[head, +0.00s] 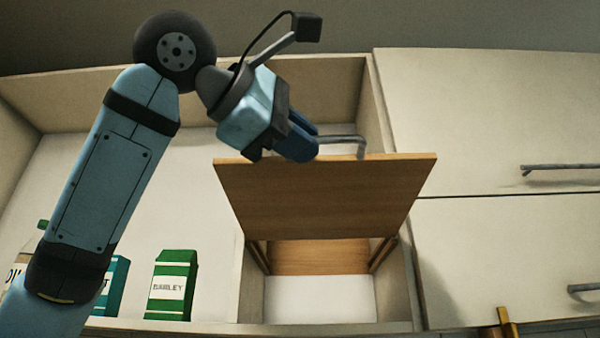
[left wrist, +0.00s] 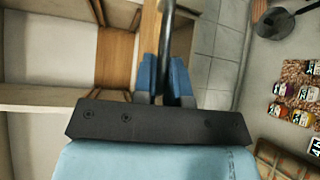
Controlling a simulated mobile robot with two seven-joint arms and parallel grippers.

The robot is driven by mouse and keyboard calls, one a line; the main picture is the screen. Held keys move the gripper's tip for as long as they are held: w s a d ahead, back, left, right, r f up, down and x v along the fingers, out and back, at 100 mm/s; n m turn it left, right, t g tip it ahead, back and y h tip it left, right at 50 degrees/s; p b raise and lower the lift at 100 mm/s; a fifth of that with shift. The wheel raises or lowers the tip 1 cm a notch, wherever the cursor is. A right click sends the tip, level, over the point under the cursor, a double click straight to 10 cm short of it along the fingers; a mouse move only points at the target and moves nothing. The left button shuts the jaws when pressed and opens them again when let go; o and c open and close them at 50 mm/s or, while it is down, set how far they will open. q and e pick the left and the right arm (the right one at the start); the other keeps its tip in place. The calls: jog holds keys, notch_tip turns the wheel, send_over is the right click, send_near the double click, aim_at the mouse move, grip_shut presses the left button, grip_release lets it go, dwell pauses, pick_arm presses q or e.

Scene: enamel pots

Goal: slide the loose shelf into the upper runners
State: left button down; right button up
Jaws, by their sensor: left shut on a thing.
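The loose shelf (head: 325,200) is a brown wooden board in front of the narrow cabinet bay in the head view, seen from below. A grey bar handle (head: 343,139) stands at its near edge. My left gripper (head: 312,146) has its blue fingers shut on this handle. In the left wrist view the fingers (left wrist: 166,80) close around the dark handle bar (left wrist: 168,45). Brown runners show on the bay's left wall (head: 259,257) and right wall (head: 383,253). The board hides the bay above them, so I cannot tell whether its far edge is in runners.
A wooden panel (head: 320,258) shows between the runners below the loose shelf. A green barley box (head: 172,286) and other packages stand in the left bay. Closed cabinet fronts (head: 490,120) with bar handles are at right. Jars (left wrist: 291,97) show in the left wrist view.

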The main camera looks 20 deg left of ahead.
pick_arm(q)
jog(key=shift+s+r+p, duration=0.1)
jog(key=shift+r+p, duration=0.65)
jog(key=shift+r, duration=0.7)
jog(key=shift+s+r+p, duration=0.1)
jog(key=shift+r+p, duration=0.65)
jog(key=shift+r, duration=0.5)
jog(key=shift+r+p, duration=0.45)
jog(key=shift+r, duration=0.3)
jog(key=r+p, duration=0.1)
jog(key=r, duration=0.1)
jog(key=r+p, duration=0.2)
jog(key=r, duration=0.1)
jog(key=shift+s+d, duration=0.1)
jog(key=shift+s, duration=0.1)
pick_arm(e)
jog(key=r, duration=0.3)
jog(key=shift+s+d+r, duration=0.1)
jog(key=shift+s+d, duration=0.05)
jog(key=shift+d, duration=0.2)
jog(key=shift+s, duration=0.15)
jog(key=shift+f+g, duration=0.2)
jog(key=shift+g, duration=0.1)
